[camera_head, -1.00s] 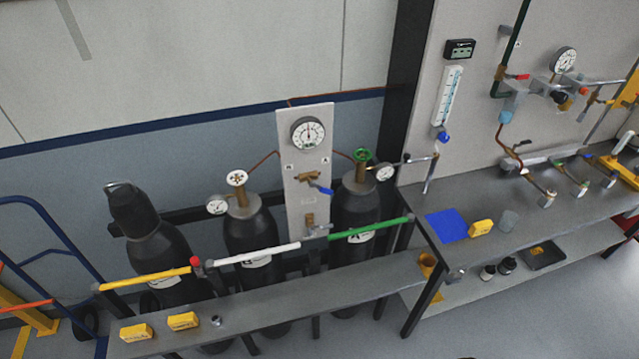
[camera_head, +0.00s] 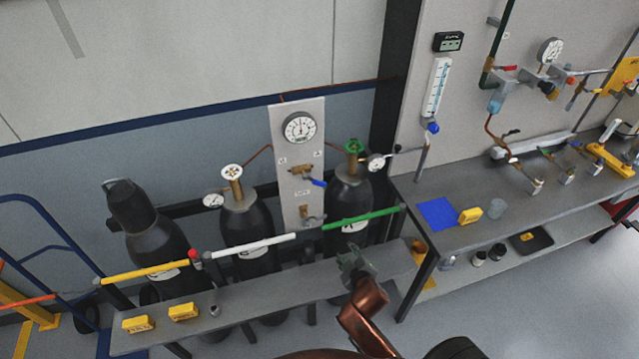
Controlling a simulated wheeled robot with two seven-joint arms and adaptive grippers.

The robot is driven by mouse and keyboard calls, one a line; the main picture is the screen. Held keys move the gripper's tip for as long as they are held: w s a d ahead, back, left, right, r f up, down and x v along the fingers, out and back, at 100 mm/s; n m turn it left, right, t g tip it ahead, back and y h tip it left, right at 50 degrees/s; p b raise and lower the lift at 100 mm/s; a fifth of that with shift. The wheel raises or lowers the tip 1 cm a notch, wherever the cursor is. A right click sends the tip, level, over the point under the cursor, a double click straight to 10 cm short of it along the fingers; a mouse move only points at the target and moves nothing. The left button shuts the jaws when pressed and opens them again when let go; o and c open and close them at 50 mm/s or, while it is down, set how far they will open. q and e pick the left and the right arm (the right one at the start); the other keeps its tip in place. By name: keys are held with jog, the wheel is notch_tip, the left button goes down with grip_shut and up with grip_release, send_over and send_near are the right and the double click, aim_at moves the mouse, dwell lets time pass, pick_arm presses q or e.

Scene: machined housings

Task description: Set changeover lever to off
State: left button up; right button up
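The changeover lever (camera_head: 318,183) is a small blue handle on a brass valve (camera_head: 301,170). It slants down to the right on the pale upright panel (camera_head: 290,207), below a round gauge (camera_head: 299,127). My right gripper (camera_head: 350,252) is in front of the bench, lower and to the right of the lever and well apart from it. Its grey fingers are small and seen from behind, so their opening is unclear. I see nothing held in it. My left gripper is not in view.
Dark gas cylinders (camera_head: 247,227) stand on both sides of the panel. White (camera_head: 265,244) and green (camera_head: 361,217) bars run in front, above a grey bench (camera_head: 270,290). A right-hand table (camera_head: 405,190) carries a blue mat (camera_head: 437,214).

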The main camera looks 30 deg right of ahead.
jog(key=w+a+r+n+t, duration=0.15)
jog(key=w+r+t, duration=0.3)
jog(key=r, duration=0.85)
jog(key=n+t, duration=0.2)
jog(key=n, duration=0.1)
send_near(320, 185)
jog(key=a+x, duration=0.1)
jog(key=x, duration=0.6)
jog(key=p+x, duration=0.1)
jog(key=x, duration=0.1)
jog(key=shift+w+d+r, duration=0.1)
jog(key=shift+w+d, duration=0.2)
jog(key=shift+d, duration=0.2)
jog(key=shift+w+d, duration=0.15)
jog(key=shift+w, duration=0.3)
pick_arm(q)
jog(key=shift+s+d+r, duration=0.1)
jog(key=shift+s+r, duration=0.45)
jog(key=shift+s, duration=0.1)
pick_arm(e)
grip_shut()
